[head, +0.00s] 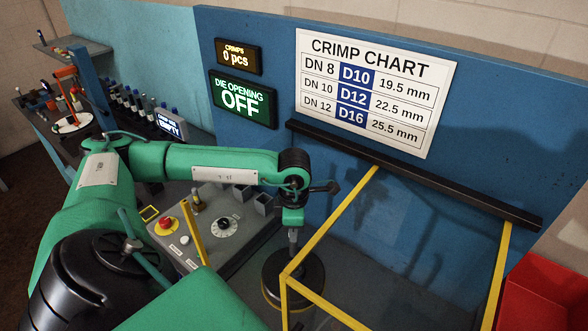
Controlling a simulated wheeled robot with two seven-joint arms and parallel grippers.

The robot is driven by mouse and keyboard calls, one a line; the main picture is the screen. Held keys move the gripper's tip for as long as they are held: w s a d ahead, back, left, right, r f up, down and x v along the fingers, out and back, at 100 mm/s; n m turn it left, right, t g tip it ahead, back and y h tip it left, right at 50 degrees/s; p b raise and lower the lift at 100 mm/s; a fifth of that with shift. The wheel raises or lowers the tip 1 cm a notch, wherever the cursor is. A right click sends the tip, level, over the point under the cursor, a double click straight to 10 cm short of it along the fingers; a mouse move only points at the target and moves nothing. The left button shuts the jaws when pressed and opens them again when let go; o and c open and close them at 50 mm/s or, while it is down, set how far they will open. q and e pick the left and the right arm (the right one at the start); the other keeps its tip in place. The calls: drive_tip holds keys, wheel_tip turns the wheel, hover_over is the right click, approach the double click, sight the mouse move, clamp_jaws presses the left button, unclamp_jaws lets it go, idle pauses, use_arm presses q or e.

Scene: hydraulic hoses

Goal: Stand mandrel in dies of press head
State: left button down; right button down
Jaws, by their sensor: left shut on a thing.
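My left gripper (293,227) is at the end of the green arm, pointing down over the press head (312,272). It is shut on a grey upright rod, which looks like the mandrel (293,238). The press head is a dark round body behind the yellow-framed guard. The rod's lower end is at the top of the press head; I cannot tell whether it is inside the opening or just above it. The dies are hidden from this angle. My right gripper is not in view.
A yellow-framed clear guard (375,168) stands around the press head. A control panel (180,246) with a red button (166,224) and a dial (224,228) lies to the left. Displays read "0 pcs" and "OFF" (243,99). A red box (548,292) is at the right.

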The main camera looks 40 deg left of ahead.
sight(294, 244)
use_arm(q)
wheel_tip(294, 244, down, 2)
wheel_tip(294, 244, down, 4)
drive_tip(key=shift+p, duration=1.2)
drive_tip(key=shift+f, duration=0.25)
